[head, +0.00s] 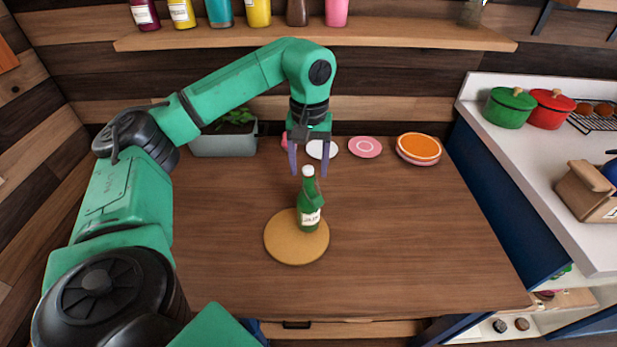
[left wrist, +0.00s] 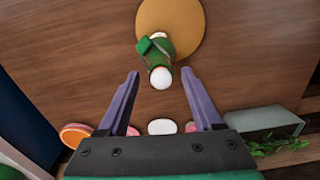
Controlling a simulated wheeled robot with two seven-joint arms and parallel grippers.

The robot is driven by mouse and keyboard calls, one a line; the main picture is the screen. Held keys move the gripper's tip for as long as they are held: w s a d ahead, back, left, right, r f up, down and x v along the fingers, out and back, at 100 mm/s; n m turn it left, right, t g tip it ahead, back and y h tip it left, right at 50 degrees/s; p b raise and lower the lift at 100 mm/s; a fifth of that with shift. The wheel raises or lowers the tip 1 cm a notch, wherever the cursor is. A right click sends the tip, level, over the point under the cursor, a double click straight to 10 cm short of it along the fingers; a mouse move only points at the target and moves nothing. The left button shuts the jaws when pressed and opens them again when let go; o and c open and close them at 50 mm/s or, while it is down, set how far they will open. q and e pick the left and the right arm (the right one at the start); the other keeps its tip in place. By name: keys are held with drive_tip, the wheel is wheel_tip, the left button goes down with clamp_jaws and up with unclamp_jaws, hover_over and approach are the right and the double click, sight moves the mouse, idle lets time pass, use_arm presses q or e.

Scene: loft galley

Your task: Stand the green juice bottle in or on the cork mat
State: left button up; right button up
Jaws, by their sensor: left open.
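The green juice bottle (head: 309,205) has a white cap and a pale label. It stands upright on the round cork mat (head: 283,245), toward the mat's right side. In the left wrist view the bottle (left wrist: 157,50) is seen from above, with the cork mat (left wrist: 185,15) behind it. My left gripper (head: 308,172) is open and empty, pointing down just above and behind the bottle's cap. In the left wrist view its purple fingers (left wrist: 162,85) are apart, with the cap between and beyond their tips, not gripped. My right gripper does not show.
A grey planter (head: 225,143), a white disc (head: 322,149), a pink plate (head: 365,147) and stacked orange and pink plates (head: 418,148) line the table's back. A shelf (head: 400,36) with bottles hangs above. The wooden table (head: 430,235) is clear right of the mat.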

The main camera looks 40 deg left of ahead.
use_arm(q)
wheel_tip(320, 180, up, 8)
drive_tip(key=shift+r+p, duration=0.1)
drive_tip(key=shift+p, duration=0.65)
drive_tip(key=shift+f, duration=0.2)
